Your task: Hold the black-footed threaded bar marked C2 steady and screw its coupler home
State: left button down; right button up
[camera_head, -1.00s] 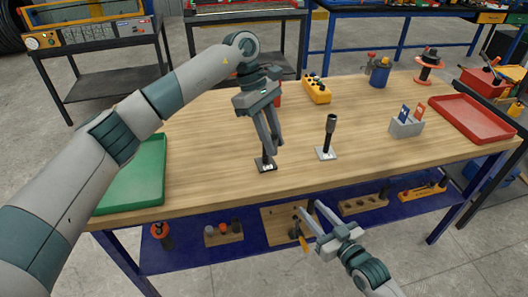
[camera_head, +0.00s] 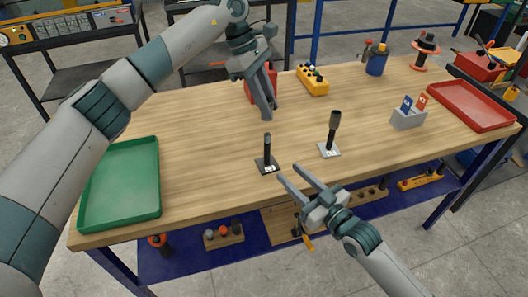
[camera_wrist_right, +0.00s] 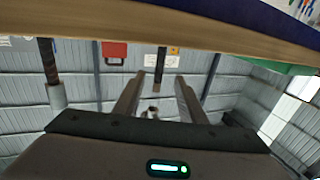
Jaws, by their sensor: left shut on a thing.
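The black-footed bar (camera_head: 267,148) stands upright near the table's front edge, its top free of any gripper; its mark is too small to read. It also shows in the right wrist view (camera_wrist_right: 161,62), upside down, between the fingertips and beyond them. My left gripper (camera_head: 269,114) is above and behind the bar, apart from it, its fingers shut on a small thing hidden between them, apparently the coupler. My right gripper (camera_head: 287,172) is open and empty, in front of the table edge, pointing at the bar's foot.
A second bar (camera_head: 332,138) with a thicker top stands close by on a grey foot. A green tray (camera_head: 120,215) is at the left, a red tray (camera_head: 480,122) at the right. A card holder (camera_head: 408,120) and yellow block (camera_head: 313,86) stand behind. The middle-left tabletop is clear.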

aim_at(269, 154)
jog(key=shift+s+d, duration=0.1)
jog(key=shift+s, duration=0.05)
jog(key=x, duration=1.2)
dwell(0.3)
grip_shut()
